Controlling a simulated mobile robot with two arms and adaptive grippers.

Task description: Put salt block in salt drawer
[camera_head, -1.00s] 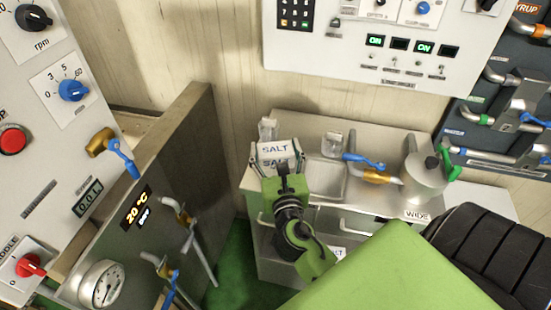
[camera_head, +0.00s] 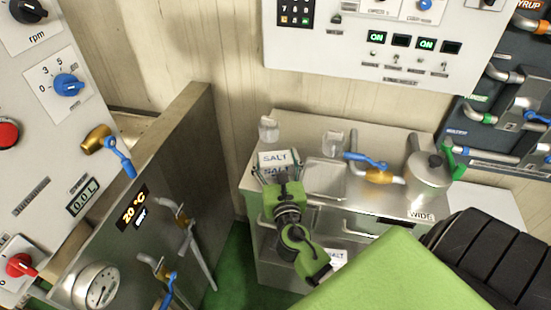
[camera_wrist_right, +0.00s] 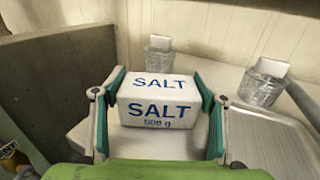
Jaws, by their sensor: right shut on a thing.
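The white salt block (camera_wrist_right: 160,100), lettered "SALT" in blue, sits between the fingers of my right gripper (camera_wrist_right: 158,108) in the right wrist view. The fingers press on its left and right sides. In the head view the block (camera_head: 279,159) and my right gripper (camera_head: 277,173) are at the left end of the steel counter (camera_head: 380,137). I cannot tell whether the block touches the counter. A drawer front with a "SALT" label (camera_head: 336,256) is low on the cabinet, partly hidden by my right arm. My left gripper is not in view.
Two clear cups stand behind the block, one at the left (camera_head: 268,129) and one at the right (camera_head: 332,143). A recessed basin (camera_head: 325,173), a brass valve (camera_head: 377,176) and a steel pot (camera_head: 428,168) are to the right. A tall steel panel (camera_head: 180,150) stands at the left.

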